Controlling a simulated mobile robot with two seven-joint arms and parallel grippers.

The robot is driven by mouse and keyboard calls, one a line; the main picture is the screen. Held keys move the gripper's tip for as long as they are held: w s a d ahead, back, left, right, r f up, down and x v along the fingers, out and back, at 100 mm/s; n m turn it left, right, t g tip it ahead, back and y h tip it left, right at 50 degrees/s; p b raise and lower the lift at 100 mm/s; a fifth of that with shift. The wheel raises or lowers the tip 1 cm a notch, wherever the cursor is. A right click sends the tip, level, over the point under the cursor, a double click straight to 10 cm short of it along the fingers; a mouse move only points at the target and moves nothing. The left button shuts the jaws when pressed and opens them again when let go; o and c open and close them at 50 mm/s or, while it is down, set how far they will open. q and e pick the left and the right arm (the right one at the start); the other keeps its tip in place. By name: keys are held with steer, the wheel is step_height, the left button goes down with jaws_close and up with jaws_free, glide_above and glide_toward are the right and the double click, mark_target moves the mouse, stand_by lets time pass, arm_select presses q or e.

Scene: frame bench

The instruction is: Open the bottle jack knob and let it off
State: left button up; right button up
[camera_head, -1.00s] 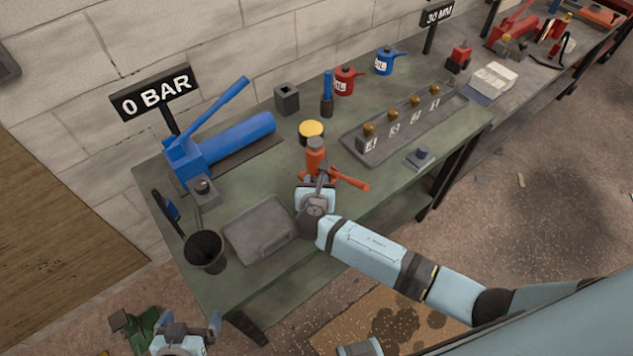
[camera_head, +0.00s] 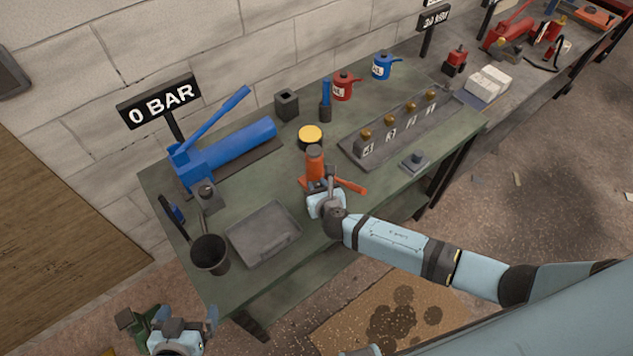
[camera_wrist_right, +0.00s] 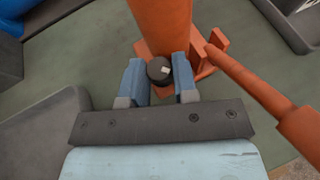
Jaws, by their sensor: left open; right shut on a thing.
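The orange bottle jack (camera_head: 315,166) stands upright on the green bench, its orange handle (camera_head: 350,186) sticking out to the right. In the right wrist view the jack's body (camera_wrist_right: 162,25) rises just beyond my fingers. A dark round knob (camera_wrist_right: 159,70) with a small pale mark sits at the foot of the jack. My right gripper (camera_wrist_right: 160,84) is shut on this knob, a blue finger on each side. In the head view the right gripper (camera_head: 325,195) is at the jack's near side and hides the knob. My left gripper (camera_head: 180,325) is open, low in front of the bench.
A grey tray (camera_head: 264,235) and a black cup (camera_head: 209,253) stand left of the jack. A blue hydraulic pump (camera_head: 225,150) is behind them by the "0 BAR" sign (camera_head: 160,102). A yellow-topped tin (camera_head: 310,136) stands behind the jack; a rack (camera_head: 400,128) is to the right.

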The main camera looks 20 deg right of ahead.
steer(key=shift+a, duration=0.1)
steer(key=o, duration=0.7)
steer(key=shift+c, duration=0.2)
steer(key=v, duration=1.3)
steer(key=shift+s+r, duration=0.2)
steer(key=shift+s, duration=0.1)
